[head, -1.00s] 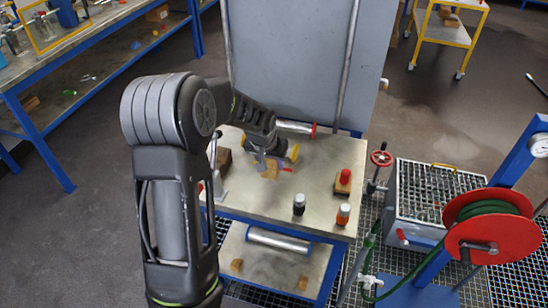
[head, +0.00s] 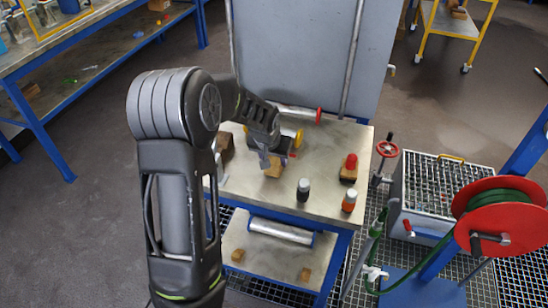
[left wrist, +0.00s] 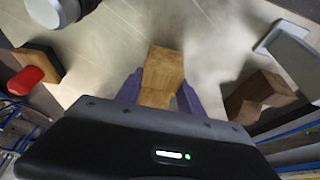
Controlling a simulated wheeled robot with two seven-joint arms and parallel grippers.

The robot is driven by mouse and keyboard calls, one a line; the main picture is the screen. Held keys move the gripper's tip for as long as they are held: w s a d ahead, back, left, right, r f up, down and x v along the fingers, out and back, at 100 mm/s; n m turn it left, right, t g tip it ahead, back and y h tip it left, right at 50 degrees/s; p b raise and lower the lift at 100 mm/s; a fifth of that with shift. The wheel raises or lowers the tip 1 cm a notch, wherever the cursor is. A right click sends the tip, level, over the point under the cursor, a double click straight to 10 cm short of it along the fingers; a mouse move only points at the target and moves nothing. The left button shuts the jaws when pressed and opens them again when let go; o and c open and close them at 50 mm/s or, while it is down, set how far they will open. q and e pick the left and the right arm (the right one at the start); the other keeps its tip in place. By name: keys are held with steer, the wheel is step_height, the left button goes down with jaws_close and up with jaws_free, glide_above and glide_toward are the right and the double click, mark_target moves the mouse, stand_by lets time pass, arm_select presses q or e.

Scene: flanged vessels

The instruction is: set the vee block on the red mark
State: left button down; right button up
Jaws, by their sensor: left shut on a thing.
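My left gripper (head: 270,161) is shut on a tan wooden block, which I take for the vee block (head: 272,170). It is over the table's left half. In the left wrist view the vee block (left wrist: 162,72) sits between the purple fingers (left wrist: 160,95). Its notch cannot be made out, and I cannot tell whether it touches the table. A small red patch, likely the red mark (head: 292,155), shows just right of and behind the block, partly hidden by the gripper. My right gripper is not in view.
A dark brown notched block (left wrist: 262,95) stands right of the gripper in the left wrist view.

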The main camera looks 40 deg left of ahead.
arm_select(q)
steer(key=shift+f+b, duration=0.4)
steer(key=shift+f, duration=0.25)
stand_by(0.4)
steer(key=c, duration=0.6)
jaws_free()
steer(key=shift+c, duration=0.2)
steer(key=v, duration=0.8)
